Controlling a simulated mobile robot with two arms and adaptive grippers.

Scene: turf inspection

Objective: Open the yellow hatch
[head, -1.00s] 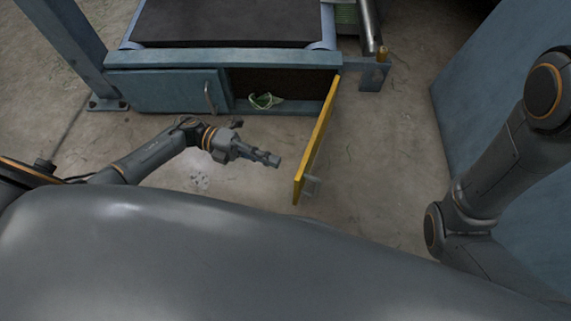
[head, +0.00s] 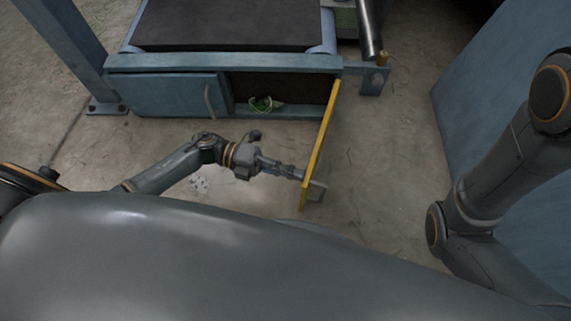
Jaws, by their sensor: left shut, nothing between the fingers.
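The yellow hatch (head: 320,145) stands swung out from the right side of the blue cabinet's opening, seen nearly edge-on. A pale handle shows on its right face near the free end. My left gripper (head: 300,174) is shut and empty, its fingertips at the inner, left face of the hatch near its free end. They look to be touching it, but I cannot be sure. The opening (head: 300,87) is uncovered, and a green and white item (head: 265,103) lies inside it. My right gripper is out of the picture; only the right arm shows.
A closed blue door (head: 165,94) with a curved handle covers the cabinet's left half. A blue post (head: 75,45) stands at the left. A large blue panel (head: 470,70) stands at the right. Concrete floor right of the hatch is clear.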

